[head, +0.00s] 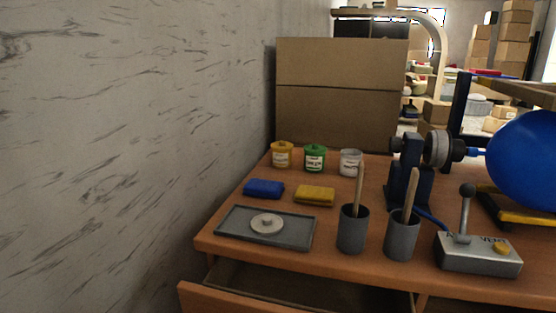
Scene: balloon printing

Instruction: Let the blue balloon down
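The blue balloon (522,160) is large and round at the right edge of the head view, which cuts off part of it. It looks inflated. Its left end meets a grey and black nozzle fitting (440,149) on a dark blue stand (410,172). A grey control box (477,253) stands in front of the balloon, with an upright black-knobbed lever (466,205) and a yellow button (501,248). A blue hose runs from the stand toward the box. Neither of my grippers is in view.
Two dark cups (352,230) (401,236) with wooden sticks stand left of the box. A grey tray (233,226), blue sponge (264,188), yellow sponge (314,195) and several paint jars (314,157) are on the wooden table. A drawer (235,301) is open at the front.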

